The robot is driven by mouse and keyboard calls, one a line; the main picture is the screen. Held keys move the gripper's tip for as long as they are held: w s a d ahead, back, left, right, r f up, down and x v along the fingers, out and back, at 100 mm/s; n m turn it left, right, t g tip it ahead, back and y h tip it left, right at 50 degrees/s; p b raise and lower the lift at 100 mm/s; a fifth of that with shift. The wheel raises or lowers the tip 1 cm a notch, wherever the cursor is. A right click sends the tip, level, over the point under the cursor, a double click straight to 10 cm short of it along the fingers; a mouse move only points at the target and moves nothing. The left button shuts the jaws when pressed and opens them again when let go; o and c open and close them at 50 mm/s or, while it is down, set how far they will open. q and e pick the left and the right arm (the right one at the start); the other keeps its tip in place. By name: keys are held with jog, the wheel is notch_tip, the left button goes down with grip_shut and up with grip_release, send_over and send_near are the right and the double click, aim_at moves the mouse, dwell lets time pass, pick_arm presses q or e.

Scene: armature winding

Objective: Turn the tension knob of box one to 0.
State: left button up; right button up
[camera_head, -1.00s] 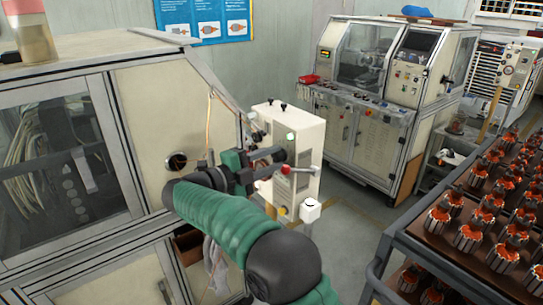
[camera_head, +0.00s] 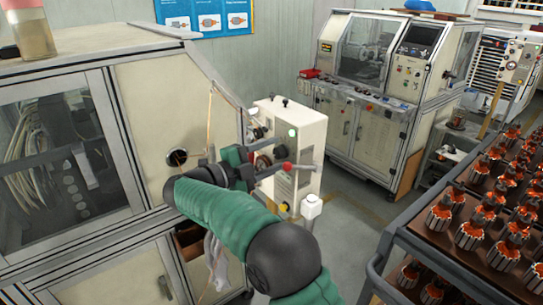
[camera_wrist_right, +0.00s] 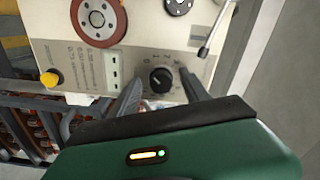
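Box one looks to be the cream control box (camera_head: 305,125) beside the large machine; it also fills the top of the right wrist view (camera_wrist_right: 215,55). Its black round tension knob (camera_wrist_right: 161,79) sits on a grey plate with a printed scale. The pointer setting is too small to read surely. My right gripper (camera_wrist_right: 160,92) is open, with one dark finger on each side of the knob; I cannot tell whether they touch it. In the head view, my right gripper (camera_head: 260,168) is at the box's face and the knob is hidden. My left gripper is not in view.
A large cream machine (camera_head: 150,110) stands close on the left. A red disc (camera_wrist_right: 98,18) and yellow button (camera_wrist_right: 50,79) are on the box. Racks of armatures (camera_head: 470,235) stand at right.

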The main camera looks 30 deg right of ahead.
jog(key=shift+s, duration=0.15)
jog(key=shift+a, duration=0.2)
jog(key=s+a+b, duration=0.1)
jog(key=a+b, duration=0.2)
jog(key=a, duration=1.3)
jog(key=shift+a, duration=0.3)
jog(key=shift+d, duration=0.15)
